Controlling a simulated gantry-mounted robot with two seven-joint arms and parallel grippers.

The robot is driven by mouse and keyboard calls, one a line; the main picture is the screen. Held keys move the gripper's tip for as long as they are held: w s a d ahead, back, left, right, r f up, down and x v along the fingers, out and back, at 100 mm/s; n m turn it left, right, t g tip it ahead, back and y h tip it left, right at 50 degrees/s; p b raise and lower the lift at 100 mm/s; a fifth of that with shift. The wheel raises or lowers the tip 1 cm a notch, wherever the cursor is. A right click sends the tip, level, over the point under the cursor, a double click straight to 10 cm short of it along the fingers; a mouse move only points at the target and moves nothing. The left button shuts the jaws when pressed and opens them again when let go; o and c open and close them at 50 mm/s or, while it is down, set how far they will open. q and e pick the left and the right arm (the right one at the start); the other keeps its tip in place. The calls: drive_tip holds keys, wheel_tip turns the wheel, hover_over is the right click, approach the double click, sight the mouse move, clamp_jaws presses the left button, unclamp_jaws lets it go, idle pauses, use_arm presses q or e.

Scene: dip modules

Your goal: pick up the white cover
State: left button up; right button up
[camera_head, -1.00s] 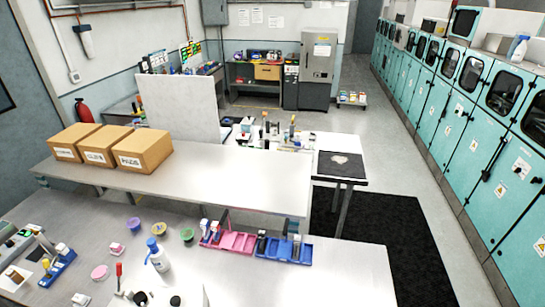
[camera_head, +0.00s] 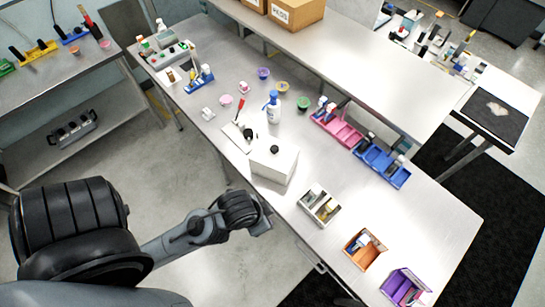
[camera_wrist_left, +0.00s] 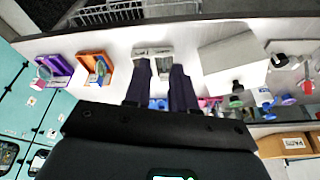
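The white cover (camera_head: 273,163) looks like a white box-shaped piece with a black knob on top. It stands near the front edge of the metal table, left of the white tray. In the left wrist view the white cover (camera_wrist_left: 230,62) lies to the right of the fingers, apart from them. My left gripper (camera_wrist_left: 161,65) has two dark fingers with a gap between them and nothing held. In the head view the left arm's end (camera_head: 258,217) is in front of the table edge, below the cover; its fingers are hard to make out. My right gripper is not in view.
A white plate with black knobs (camera_head: 238,134) and a blue-capped bottle (camera_head: 274,108) stand close behind the cover. A white tray (camera_head: 320,206), orange bin (camera_head: 364,248) and purple bin (camera_head: 405,286) line the table's front to the right. Pink (camera_head: 338,131) and blue (camera_head: 381,165) racks stand behind.

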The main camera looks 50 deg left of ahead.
use_arm(q)
drive_tip(key=o, duration=0.8)
